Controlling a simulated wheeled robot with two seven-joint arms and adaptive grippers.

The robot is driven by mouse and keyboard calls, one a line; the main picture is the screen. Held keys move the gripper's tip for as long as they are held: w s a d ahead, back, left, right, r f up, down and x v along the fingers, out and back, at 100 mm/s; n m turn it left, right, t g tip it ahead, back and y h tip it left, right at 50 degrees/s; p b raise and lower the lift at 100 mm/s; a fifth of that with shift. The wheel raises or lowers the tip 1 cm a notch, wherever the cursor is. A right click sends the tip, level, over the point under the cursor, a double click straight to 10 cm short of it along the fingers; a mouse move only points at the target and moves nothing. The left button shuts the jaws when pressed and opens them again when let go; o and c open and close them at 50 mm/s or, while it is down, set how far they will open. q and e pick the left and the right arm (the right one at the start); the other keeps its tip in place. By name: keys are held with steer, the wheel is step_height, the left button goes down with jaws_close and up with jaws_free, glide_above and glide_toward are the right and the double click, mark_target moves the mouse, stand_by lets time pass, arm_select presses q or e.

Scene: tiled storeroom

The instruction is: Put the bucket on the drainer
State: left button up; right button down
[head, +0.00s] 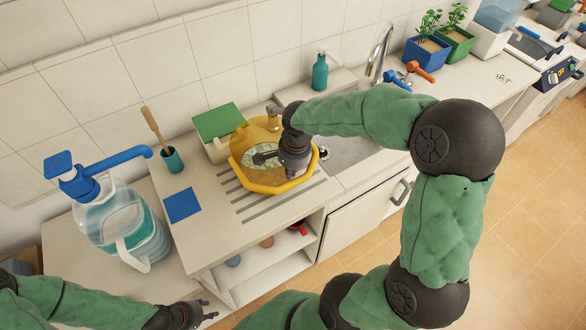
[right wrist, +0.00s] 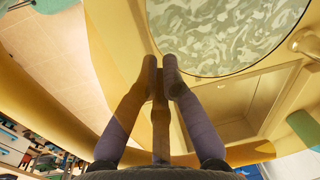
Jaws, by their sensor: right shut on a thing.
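The yellow see-through bucket (head: 247,178) is over the grooved drainer (head: 250,212) beside the sink in the head view. My right gripper (head: 266,157) reaches in at the bucket from the right and is shut on part of it. In the right wrist view my fingers (right wrist: 161,65) are close together around a thin brownish strip, with yellow bucket walls (right wrist: 55,85) around them. A pale green patterned round area shows past the fingertips. I cannot tell whether the bucket's base touches the drainer. My left gripper (head: 211,309) is low, empty and open, away from the bucket.
A green-topped box (head: 218,121) stands close behind the bucket. A teal cup with a brush (head: 172,160) and a blue square (head: 182,205) are left, beyond them a large water jug (head: 125,230). A teal soap bottle (head: 320,72) and tap (head: 378,52) are behind the sink (head: 345,152).

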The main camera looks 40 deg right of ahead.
steer(key=shift+w+f, duration=0.1)
steer(key=shift+f, duration=0.7)
steer(key=c, duration=1.8)
jaws_free()
steer(key=shift+s+f, duration=0.2)
steer(key=shift+f, duration=0.1)
steer(key=shift+c, duration=0.2)
steer(key=o, duration=0.4)
steer(key=shift+o, duration=0.2)
steer(key=shift+r, duration=0.1)
step_height(320, 180, up, 12)
steer(key=s+p, duration=0.1)
steer(key=p, duration=0.1)
steer(key=shift+s+d, duration=0.15)
steer(key=shift+s, duration=0.1)
